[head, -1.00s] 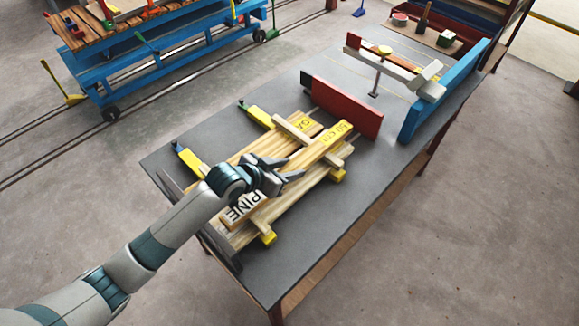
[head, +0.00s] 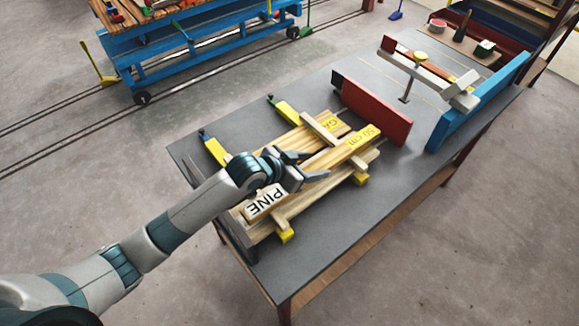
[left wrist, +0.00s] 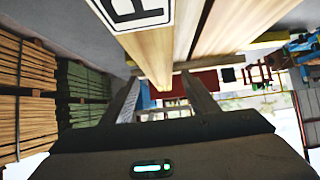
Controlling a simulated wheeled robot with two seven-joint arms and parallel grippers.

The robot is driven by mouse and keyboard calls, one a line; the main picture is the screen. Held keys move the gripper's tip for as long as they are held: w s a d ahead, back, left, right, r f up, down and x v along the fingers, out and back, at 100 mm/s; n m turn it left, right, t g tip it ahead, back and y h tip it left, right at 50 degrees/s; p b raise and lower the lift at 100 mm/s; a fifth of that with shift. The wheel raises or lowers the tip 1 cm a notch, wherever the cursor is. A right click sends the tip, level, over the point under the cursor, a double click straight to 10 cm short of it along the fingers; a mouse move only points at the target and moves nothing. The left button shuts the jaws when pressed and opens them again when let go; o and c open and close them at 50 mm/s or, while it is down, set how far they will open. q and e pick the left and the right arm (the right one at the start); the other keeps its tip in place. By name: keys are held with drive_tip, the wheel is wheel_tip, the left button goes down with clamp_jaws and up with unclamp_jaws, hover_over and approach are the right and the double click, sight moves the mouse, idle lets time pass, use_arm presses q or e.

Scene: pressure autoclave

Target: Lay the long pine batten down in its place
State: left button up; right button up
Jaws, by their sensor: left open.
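The long pine batten (head: 318,162) is a pale squared timber with a "PINE" label on its near end and a yellow "50 cm" mark on its far end. It lies slantwise over crosspieces on the grey bench (head: 330,245). My left gripper (head: 318,165) is open above the batten's middle part, its fingers spread across the batten. In the left wrist view the batten (left wrist: 150,50) runs down toward the gap between the fingers (left wrist: 163,95). Whether a finger touches it I cannot tell. My right gripper is out of view.
Another board (head: 290,140) lies beside the batten on the crosspieces. Yellow-ended clamps (head: 285,108) rest at the left. A red board (head: 375,115) stands beyond the far end, with a blue board (head: 475,103) to its right. The bench's front right is clear.

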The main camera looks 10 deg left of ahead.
use_arm(q)
drive_tip(key=b+v, duration=0.2)
drive_tip(key=v, duration=0.9)
idle(0.7)
